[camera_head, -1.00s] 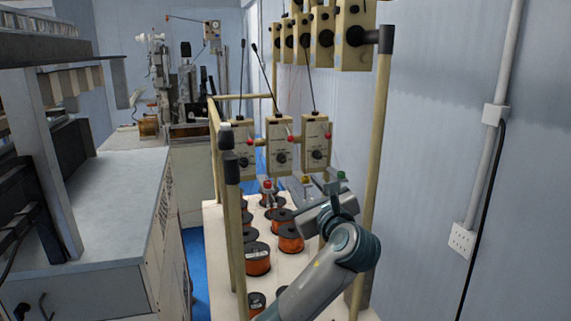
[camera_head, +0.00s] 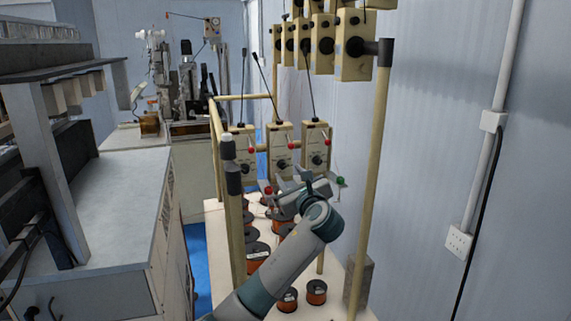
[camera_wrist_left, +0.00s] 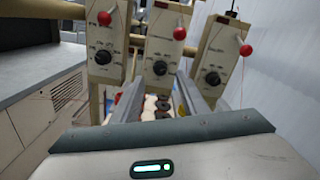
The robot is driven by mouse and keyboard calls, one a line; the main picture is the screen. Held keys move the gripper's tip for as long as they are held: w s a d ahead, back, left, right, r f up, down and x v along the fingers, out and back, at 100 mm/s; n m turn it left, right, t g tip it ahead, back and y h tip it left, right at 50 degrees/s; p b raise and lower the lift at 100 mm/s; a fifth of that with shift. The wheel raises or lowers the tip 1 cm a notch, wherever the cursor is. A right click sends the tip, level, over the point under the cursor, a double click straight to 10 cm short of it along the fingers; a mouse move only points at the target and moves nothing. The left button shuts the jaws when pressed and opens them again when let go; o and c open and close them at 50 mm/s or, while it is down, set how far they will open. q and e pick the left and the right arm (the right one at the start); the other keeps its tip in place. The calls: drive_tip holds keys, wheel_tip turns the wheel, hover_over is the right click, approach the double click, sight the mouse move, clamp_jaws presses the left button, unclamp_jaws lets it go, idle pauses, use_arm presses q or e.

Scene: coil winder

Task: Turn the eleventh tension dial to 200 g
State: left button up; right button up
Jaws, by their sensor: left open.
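Three cream tension boxes hang in a row, each with a black dial and a red ball: a left box (camera_head: 240,165), a middle box (camera_head: 280,141) and a right box (camera_head: 316,139). In the left wrist view, the left dial (camera_wrist_left: 103,57), middle dial (camera_wrist_left: 160,68) and right dial (camera_wrist_left: 212,78) face me. Which is the eleventh, I cannot tell; scale figures are too small to read. My left gripper (camera_head: 300,184) is open, just in front of and below these boxes. Its fingers (camera_wrist_left: 163,98) are apart, below the middle dial and touching no dial.
More boxes (camera_head: 354,45) hang on the upper rail. Wooden posts (camera_head: 370,175) frame the rack. Copper spools (camera_head: 257,252) stand on the pale table below. A grey-topped cabinet (camera_head: 115,200) stands left, a wall right.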

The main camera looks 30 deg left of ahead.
sight(284, 167)
use_arm(q)
drive_tip(key=p+x, duration=0.1)
drive_tip(key=x, duration=0.3)
drive_tip(key=shift+r, duration=0.15)
drive_tip(key=shift+w+a+p, duration=0.3)
drive_tip(key=shift+w+a, duration=0.05)
clamp_jaws()
